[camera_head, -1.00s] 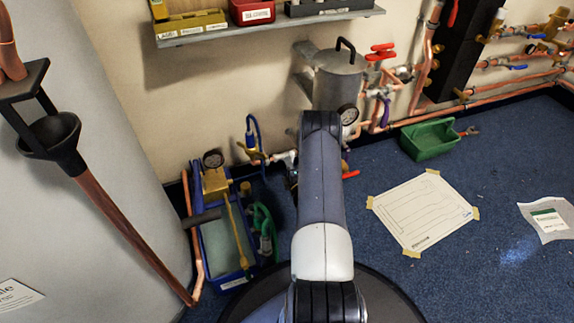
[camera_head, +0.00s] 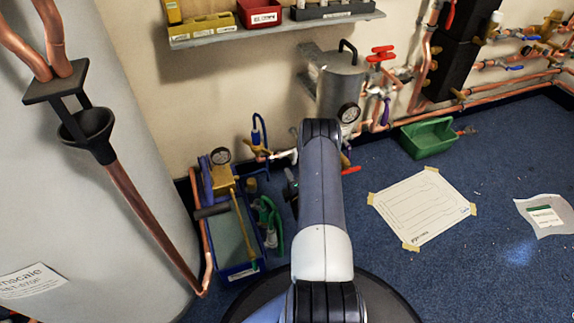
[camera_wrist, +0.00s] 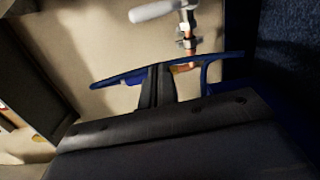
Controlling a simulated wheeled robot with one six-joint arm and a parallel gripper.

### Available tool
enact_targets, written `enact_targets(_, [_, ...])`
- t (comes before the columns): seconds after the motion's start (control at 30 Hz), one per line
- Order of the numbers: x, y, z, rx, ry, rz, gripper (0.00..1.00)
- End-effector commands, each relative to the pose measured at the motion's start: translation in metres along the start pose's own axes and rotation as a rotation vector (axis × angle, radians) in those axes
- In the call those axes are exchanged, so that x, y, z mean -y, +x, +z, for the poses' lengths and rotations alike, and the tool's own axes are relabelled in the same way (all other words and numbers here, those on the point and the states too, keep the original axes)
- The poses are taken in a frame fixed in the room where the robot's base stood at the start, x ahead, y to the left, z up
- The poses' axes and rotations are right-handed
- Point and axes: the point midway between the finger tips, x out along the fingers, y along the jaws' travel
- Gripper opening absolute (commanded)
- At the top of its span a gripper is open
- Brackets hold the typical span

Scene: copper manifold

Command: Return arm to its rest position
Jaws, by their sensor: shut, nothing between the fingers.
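My arm (camera_head: 325,200) reaches forward from the bottom middle of the head view, with its far end in front of the grey canister. My gripper (camera_wrist: 158,75) shows in the wrist view as two dark fingers close together, shut and empty. A blue hose (camera_wrist: 118,78) passes across the picture near the fingertips; I cannot tell if it touches them. A copper fitting with a white handle (camera_wrist: 160,9) is beyond the fingers. In the head view the gripper is mostly hidden behind my arm.
A blue tray (camera_head: 243,271) with a gauge and pump stands left of my arm. A grey canister (camera_head: 338,85) and copper pipes line the wall under a shelf (camera_head: 285,27). A copper pipe with a black cup (camera_head: 92,125) is at left. A paper template (camera_head: 422,205) lies on open blue floor.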

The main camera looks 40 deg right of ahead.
Motion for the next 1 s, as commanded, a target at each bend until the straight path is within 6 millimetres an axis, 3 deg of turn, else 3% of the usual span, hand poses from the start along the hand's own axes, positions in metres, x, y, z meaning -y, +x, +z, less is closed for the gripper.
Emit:
enact_targets(0.2, [-0.001,-0.035,0.0,0.0,0.001,-0.004,0.0])
enact_targets(0.4, [0.0,-0.045,-0.001,-0.002,0.001,-0.001,0.0])
enact_targets(0.77, [0.001,-0.043,-0.001,-0.003,0.0,0.0,0.0])
enact_targets(1.0, [0.003,-0.014,-0.002,-0.005,-0.002,0.004,0.0])
